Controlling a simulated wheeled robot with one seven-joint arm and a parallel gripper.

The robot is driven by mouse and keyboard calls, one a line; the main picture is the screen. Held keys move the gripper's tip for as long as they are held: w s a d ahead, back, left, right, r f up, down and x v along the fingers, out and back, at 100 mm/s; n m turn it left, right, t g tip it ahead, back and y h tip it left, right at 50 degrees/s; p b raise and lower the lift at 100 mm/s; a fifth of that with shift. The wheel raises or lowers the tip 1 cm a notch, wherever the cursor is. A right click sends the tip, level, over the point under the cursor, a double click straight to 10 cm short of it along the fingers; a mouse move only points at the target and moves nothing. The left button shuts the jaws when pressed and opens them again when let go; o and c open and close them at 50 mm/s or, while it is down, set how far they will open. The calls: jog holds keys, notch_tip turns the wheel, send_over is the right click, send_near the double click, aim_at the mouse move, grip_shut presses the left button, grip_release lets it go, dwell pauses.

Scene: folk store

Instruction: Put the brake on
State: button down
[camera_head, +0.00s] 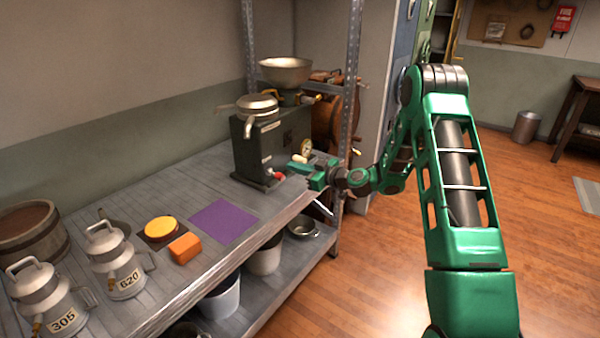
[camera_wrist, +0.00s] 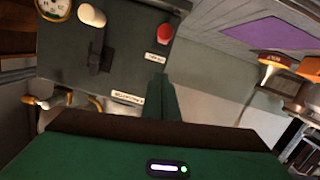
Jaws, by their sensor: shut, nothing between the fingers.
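A dark box-shaped machine (camera_head: 259,150) stands at the far right end of the grey shelf. Its front also shows in the wrist view (camera_wrist: 125,62), with a cream-knobbed lever (camera_wrist: 92,15) in a dark slot, a red knob (camera_wrist: 165,33), a round gauge (camera_wrist: 54,6) and small labels too blurred to read. I cannot tell which control is the brake. My gripper (camera_head: 293,167) is at the machine's front, near the red knob (camera_head: 279,175) and the cream knob (camera_head: 299,158). In the wrist view its fingers (camera_wrist: 159,82) are together and empty, below and between the two knobs. Contact cannot be told.
A metal bowl (camera_head: 285,71) tops the machine. A metal upright (camera_head: 352,80) stands close to my arm. Milk cans (camera_head: 118,262), a wooden tub (camera_head: 30,232), an orange block (camera_head: 184,248) and a purple mat (camera_head: 224,221) are along the shelf. The wooden floor at right is open.

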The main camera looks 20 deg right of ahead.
aim_at(275, 174)
jog(key=w+a+f, duration=0.2)
jog(key=w+f, duration=0.2)
jog(key=w, duration=0.1)
jog(key=shift+a+f, duration=0.2)
jog(key=shift+f, duration=0.2)
jog(key=shift+s+f, duration=0.1)
